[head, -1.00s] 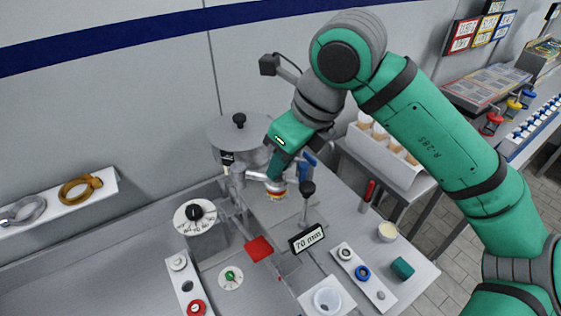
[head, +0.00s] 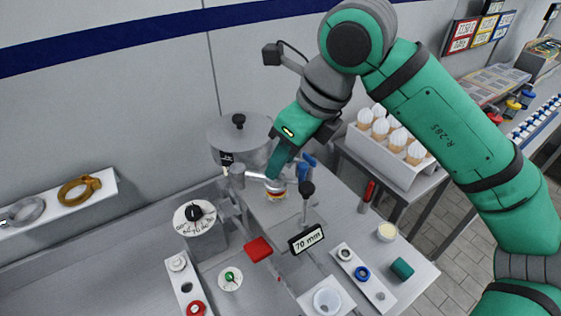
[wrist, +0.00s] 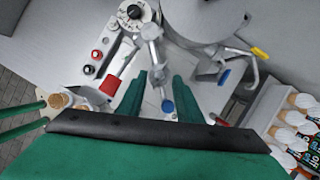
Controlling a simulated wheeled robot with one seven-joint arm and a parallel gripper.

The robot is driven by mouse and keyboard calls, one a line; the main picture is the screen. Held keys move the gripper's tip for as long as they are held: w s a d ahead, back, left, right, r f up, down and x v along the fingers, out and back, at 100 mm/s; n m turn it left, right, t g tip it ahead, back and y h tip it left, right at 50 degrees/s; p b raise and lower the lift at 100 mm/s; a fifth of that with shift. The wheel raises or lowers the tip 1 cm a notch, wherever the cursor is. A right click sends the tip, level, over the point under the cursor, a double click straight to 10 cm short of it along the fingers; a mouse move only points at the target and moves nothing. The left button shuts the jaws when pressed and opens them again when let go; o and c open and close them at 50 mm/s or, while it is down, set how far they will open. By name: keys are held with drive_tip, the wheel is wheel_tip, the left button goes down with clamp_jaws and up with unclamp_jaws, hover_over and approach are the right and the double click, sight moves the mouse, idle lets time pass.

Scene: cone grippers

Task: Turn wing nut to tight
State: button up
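My gripper (head: 278,172) points down over the metal nozzle pipe (head: 258,177), just in front of the steel hopper (head: 240,150). In the wrist view my gripper (wrist: 162,78) has its two green fingers apart, with the pipe's end (wrist: 160,72) in line with the gap. A round blue piece (wrist: 167,106) shows between the fingers, nearer the palm. I see no clear contact. I cannot single out the wing nut for certain. A blue part (head: 307,161) stands right of the fingers; a blue part also shows in the wrist view (wrist: 223,77).
A numbered dial (head: 194,216) and a red pad (head: 258,250) lie to the left. A black-knobbed post (head: 306,190) and a "70 mm" sign (head: 307,239) stand close in front. A cone box (head: 380,160) is at right.

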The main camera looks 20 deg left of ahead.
drive_tip(key=v, duration=0.9)
drive_tip(key=shift+c, duration=0.5)
